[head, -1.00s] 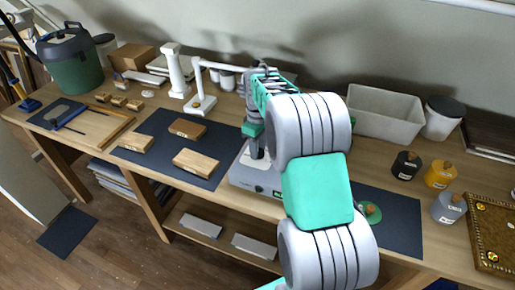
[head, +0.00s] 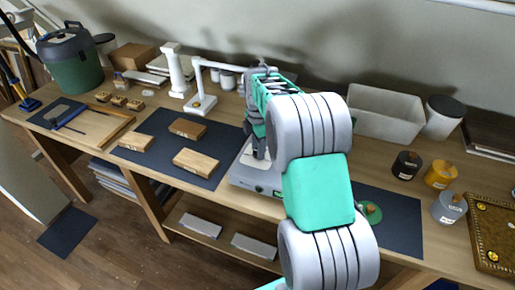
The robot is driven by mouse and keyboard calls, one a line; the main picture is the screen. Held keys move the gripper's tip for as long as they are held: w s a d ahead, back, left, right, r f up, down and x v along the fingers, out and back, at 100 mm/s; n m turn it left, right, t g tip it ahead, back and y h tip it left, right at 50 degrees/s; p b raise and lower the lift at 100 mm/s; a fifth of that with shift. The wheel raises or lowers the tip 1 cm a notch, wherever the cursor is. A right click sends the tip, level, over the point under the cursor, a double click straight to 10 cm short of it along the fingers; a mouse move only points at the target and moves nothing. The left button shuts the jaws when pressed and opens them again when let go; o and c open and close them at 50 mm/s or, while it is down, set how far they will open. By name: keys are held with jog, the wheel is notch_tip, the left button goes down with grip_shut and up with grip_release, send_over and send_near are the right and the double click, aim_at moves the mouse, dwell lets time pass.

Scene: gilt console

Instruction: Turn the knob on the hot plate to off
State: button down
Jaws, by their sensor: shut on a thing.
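The hot plate (head: 243,178) is a light grey box near the front edge of the table, partly behind my arm. Its front panel carries a small dark round spot and a small green-lit display (head: 277,193). My gripper (head: 259,155) points down at the top of the hot plate, its fingers small and dark in this view. It is shut on the knob, which the fingers hide. The knob's setting cannot be read.
Wooden blocks (head: 195,162) lie on a dark mat left of the hot plate. A white lamp-like stand (head: 201,103) is behind it. A grey bin (head: 385,112) and several jars (head: 440,174) stand to the right. My arm covers the middle.

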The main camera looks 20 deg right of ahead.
jog(key=shift+n, duration=1.5)
jog(key=c, duration=0.9)
grip_release()
jog(key=shift+c, duration=0.2)
jog(key=shift+r, duration=0.1)
notch_tip(320, 180, up, 8)
jog(key=shift+f+b, duration=0.2)
jog(key=shift+b, duration=0.25)
